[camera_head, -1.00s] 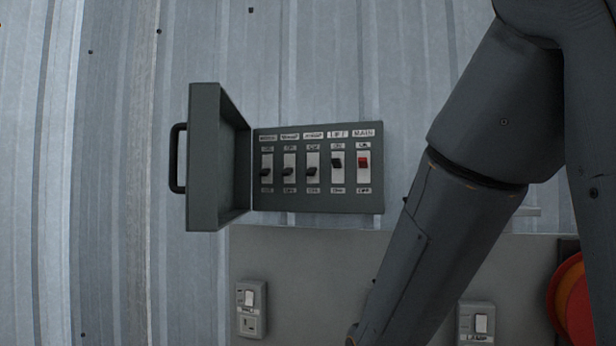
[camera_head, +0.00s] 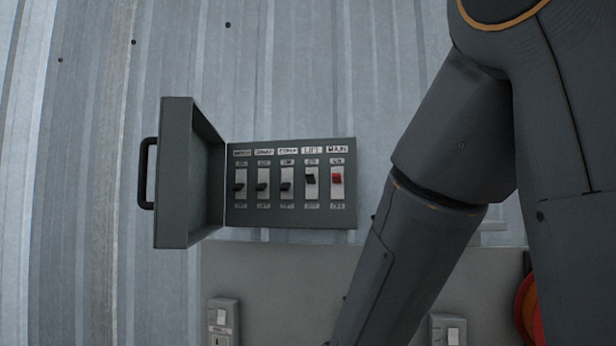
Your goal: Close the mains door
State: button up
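The mains door (camera_head: 188,172) is a grey box-like cover hinged at the left side of the switch panel (camera_head: 290,218). It stands open, swung out to the left, with a dark handle (camera_head: 146,172) on its outer face. The panel holds a row of labelled switches, with a red main switch (camera_head: 337,180) at the right end. The lift switch beside it is up like the red one; the others to the left look down. My arm hangs down at the right of the view, apart from the door. My gripper is below the frame and hidden.
The panel is on a corrugated metal wall (camera_head: 300,70). A grey board (camera_head: 275,285) lies below it, with a switch socket (camera_head: 223,322) and another switch (camera_head: 448,330). A red and orange round thing (camera_head: 528,308) shows at the lower right. The wall left of the door is clear.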

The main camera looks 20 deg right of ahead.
aim_at(187, 207)
jog(key=z, duration=0.05)
jog(key=k, duration=1.05)
jog(key=u, duration=1.25)
jog(key=i, duration=1.15)
jog(key=z, duration=0.7)
jog(key=i, duration=0.5)
jog(key=z, duration=0.5)
